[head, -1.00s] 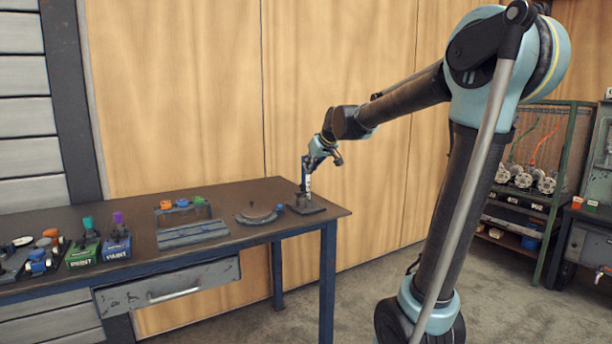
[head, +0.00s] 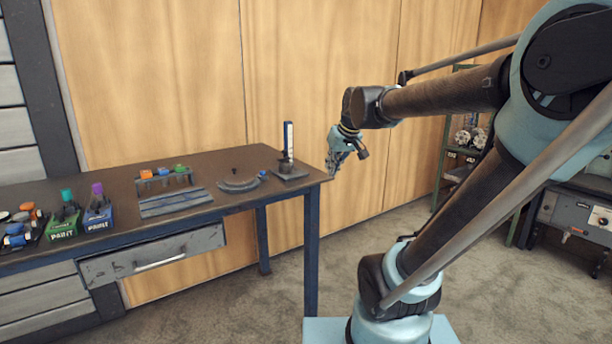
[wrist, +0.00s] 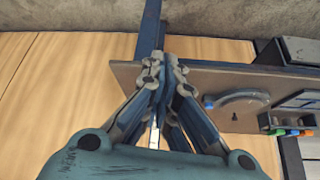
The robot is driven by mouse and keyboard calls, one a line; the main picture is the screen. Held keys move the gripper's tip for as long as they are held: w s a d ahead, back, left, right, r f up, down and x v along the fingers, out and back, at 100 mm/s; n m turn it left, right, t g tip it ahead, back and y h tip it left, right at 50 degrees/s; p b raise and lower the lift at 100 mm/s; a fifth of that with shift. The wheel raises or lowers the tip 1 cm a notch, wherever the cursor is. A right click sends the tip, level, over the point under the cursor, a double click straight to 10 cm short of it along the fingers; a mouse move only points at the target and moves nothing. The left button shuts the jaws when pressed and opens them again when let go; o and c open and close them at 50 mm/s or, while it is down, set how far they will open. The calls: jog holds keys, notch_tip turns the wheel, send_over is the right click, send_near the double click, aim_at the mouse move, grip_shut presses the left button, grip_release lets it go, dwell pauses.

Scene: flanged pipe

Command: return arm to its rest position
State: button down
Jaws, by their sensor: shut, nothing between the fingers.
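My gripper (head: 330,170) is shut and empty, pointing down just off the right end of the workbench (head: 225,168) in the head view. In the wrist view my gripper's fingers (wrist: 160,68) meet at their tips, with the workbench top (wrist: 200,80) behind them. A blue and white upright tool (head: 288,140) stands on a small dark base (head: 290,172) near the bench's right corner, apart from my gripper. In the wrist view it is mostly hidden behind the fingers.
A curved grey gauge (head: 238,185) and a rack with coloured pieces (head: 165,178) lie on the bench. Paint boxes (head: 98,215) stand at the left. A green shelf (head: 462,130) and a grey cabinet (head: 580,220) stand at the right. The floor between is clear.

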jog(key=s+d+f+m+g+h, duration=0.1)
jog(key=s+d+f+m, duration=0.1)
jog(key=s+d+f, duration=0.3)
jog(key=s+d+f+m+g+h, duration=0.1)
jog(key=s+d+f, duration=0.4)
jog(key=s+f, duration=0.8)
jog(key=s+m+g, duration=0.1)
jog(key=s, duration=0.2)
jog(key=shift+d+h, duration=0.4)
jog(key=shift+f, duration=0.1)
jog(key=shift+w+f+g, duration=0.2)
jog(key=shift+w+g, duration=0.1)
jog(key=shift+w, duration=0.15)
